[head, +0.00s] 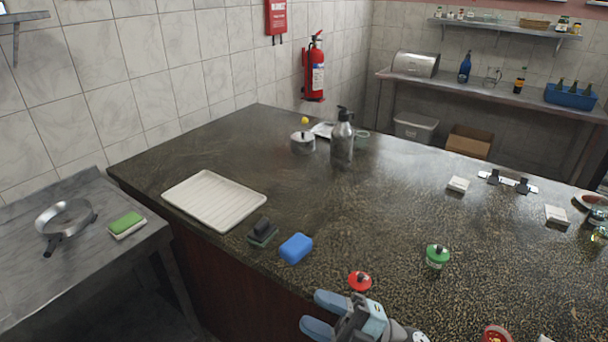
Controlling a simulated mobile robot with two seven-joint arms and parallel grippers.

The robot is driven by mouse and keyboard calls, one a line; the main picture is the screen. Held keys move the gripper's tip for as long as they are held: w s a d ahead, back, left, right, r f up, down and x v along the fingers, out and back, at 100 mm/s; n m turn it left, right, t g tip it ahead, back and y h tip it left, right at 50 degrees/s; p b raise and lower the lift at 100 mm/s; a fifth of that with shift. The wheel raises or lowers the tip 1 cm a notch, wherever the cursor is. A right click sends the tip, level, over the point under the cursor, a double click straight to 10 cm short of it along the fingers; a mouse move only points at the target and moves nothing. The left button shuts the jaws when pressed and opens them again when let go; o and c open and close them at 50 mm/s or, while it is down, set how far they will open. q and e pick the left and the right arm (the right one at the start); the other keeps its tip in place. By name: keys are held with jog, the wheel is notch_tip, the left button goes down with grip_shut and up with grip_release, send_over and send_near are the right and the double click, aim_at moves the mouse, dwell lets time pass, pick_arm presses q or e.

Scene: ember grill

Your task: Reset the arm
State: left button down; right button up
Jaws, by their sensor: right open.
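My right gripper (318,312) shows at the bottom centre of the head view, at the near edge of the dark stone counter (330,215). Its two blue-grey fingers point left and stand apart, with nothing visible between them. A red-topped jar (360,281) is just beyond the gripper, and a blue block (296,248) lies farther off to the upper left. My left gripper is not in the picture.
A white ribbed tray (213,199), a dark small block (263,232), a green-topped jar (437,255) and a pump bottle (342,138) stand on the counter. A side table (75,270) holds a green sponge (125,223). The counter's middle is clear.

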jog(key=w+d+f+m+t+h+p, duration=0.1)
jog(key=d+f+m+t+h+p, duration=0.1)
jog(key=d+f+m+t+h, duration=1.35)
jog(key=s+d+f+m+g+h, duration=0.1)
jog(key=s+f+m+g+h, duration=0.2)
jog(key=s+f+m+g, duration=0.6)
jog(key=shift+s+d+f+p, duration=0.3)
jog(key=shift+s+f+p, duration=0.05)
jog(key=shift+s, duration=0.6)
jog(key=shift+g, duration=0.25)
